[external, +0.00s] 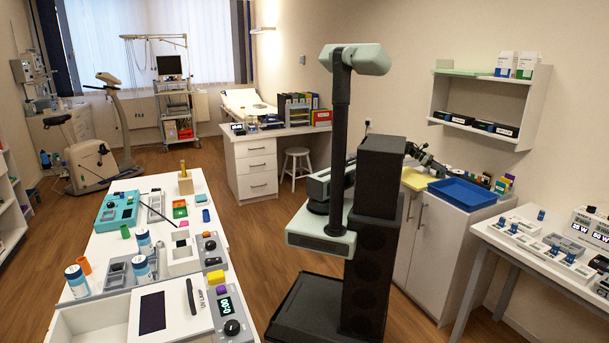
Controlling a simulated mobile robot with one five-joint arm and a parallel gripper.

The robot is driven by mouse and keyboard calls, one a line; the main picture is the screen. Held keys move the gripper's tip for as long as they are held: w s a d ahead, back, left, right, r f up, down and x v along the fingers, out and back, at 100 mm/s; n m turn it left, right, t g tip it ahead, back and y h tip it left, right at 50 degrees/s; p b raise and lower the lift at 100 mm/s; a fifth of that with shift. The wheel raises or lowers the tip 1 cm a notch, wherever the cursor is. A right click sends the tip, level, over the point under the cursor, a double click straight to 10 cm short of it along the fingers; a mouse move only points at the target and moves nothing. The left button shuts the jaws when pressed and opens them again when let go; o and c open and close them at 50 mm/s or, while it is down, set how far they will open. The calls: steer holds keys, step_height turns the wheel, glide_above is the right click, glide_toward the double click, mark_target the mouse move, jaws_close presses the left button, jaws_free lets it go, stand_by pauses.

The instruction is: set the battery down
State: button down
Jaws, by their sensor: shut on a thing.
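My gripper (449,174) is at the end of my dark arm, which reaches out to the right from behind my column. It is small and far off in this view, above the back edge of the blue tray (462,192) on the white cabinet. It is shut on the battery, which is too small and dark to make out between the fingers. I cannot tell whether the battery touches anything below it.
A yellow tray (415,179) lies left of the blue tray. Small bottles and boxes (502,184) stand behind it. A wall shelf (483,84) hangs above. At right, a white table (490,232) carries several charger-like devices. A crowded workbench (108,218) stands at left.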

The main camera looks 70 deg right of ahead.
mark_target(441, 174)
step_height(441, 174, down, 4)
steer(key=b, duration=0.3)
steer(key=shift+b, duration=0.3)
steer(key=shift+r, duration=0.3)
steer(key=shift+f, duration=0.2)
steer(key=c, duration=1.2)
jaws_free()
steer(key=shift+c, duration=0.2)
steer(key=shift+r, duration=0.1)
